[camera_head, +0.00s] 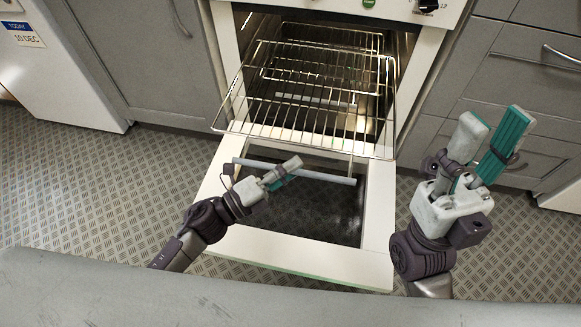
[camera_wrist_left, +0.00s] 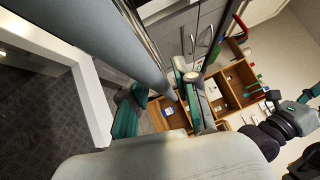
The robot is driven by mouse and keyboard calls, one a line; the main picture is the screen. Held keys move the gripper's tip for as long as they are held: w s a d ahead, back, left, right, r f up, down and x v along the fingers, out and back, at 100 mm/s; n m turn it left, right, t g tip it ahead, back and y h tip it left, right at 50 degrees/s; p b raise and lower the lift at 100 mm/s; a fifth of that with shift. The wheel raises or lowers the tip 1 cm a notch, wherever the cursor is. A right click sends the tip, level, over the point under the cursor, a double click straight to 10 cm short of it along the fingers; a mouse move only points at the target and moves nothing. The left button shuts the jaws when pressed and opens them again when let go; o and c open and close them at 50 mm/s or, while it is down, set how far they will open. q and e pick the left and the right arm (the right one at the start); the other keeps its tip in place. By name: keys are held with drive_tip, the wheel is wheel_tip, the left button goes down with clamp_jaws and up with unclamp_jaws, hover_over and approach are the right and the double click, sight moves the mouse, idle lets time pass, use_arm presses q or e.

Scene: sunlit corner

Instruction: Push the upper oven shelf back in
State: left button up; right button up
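The upper oven shelf (camera_head: 300,143), a wire rack, is pulled far out of the oven, its front edge over the lowered door. My left gripper (camera_head: 282,173) is below and in front of that edge, over the door, its fingers overlapping the grey door handle (camera_head: 336,180) in the picture. In the left wrist view its two teal-padded fingers (camera_wrist_left: 162,103) are apart, with the grey handle bar (camera_wrist_left: 110,35) close by; I cannot tell whether they touch it. My right gripper (camera_head: 488,148) is open and empty, right of the oven and the shelf.
The oven door (camera_head: 300,258) is folded down flat in front of the oven. Inside, a second wire rack (camera_head: 320,42) shows through the upper one. Grey cabinets (camera_head: 530,90) flank the oven. A grey surface (camera_head: 280,300) edges the near side. Patterned floor (camera_head: 70,200) is clear at left.

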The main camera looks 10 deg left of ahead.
use_arm(q)
clamp_jaws()
drive_tip(key=shift+w, duration=0.1)
